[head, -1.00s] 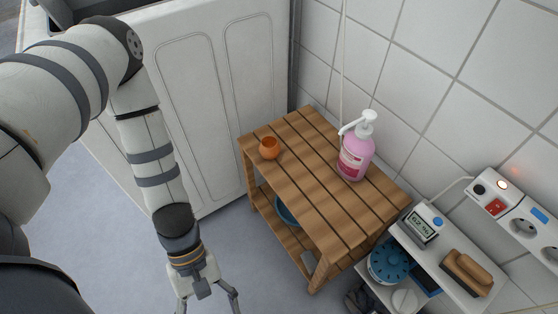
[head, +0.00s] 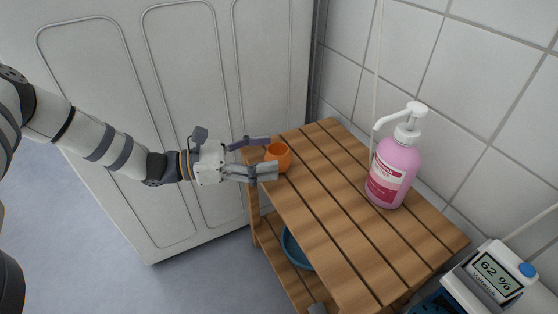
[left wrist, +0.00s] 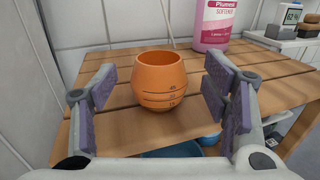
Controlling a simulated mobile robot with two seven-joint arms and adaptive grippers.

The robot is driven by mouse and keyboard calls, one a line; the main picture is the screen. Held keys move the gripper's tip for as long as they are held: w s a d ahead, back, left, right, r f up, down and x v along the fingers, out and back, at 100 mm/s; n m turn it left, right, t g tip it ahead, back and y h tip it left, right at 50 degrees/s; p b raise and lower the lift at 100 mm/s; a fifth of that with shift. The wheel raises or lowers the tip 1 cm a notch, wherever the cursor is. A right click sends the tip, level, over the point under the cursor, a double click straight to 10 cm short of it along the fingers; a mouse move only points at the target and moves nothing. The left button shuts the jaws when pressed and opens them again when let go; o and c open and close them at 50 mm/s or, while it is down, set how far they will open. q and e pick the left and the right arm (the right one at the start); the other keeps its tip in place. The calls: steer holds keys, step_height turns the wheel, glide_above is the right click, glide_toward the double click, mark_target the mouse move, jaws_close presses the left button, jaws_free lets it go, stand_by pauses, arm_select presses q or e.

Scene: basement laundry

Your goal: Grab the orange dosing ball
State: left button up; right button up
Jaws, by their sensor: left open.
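The orange dosing ball (head: 279,156) stands upright near the left end of the slatted wooden table (head: 345,215). It is an open-topped cup with dark measuring marks, seen in the left wrist view (left wrist: 162,82). My left gripper (head: 271,157) is open, at the table's left edge. In the left wrist view its purple-padded fingers (left wrist: 161,103) spread to either side of the ball, with gaps on both sides. The ball sits between and slightly beyond the fingertips. My right gripper is not in view.
A pink softener bottle (head: 396,160) with a white pump stands on the table's back right. A blue bowl (head: 296,250) is on the lower shelf. A humidity display (head: 493,276) is at lower right. The white panelled appliance (head: 180,90) stands left of the table.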

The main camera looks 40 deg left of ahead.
mark_target(278, 154)
arm_select(q)
steer(key=x, duration=0.3)
steer(key=shift+w+f, duration=0.15)
steer(key=c, duration=1)
steer(key=shift+c, duration=0.2)
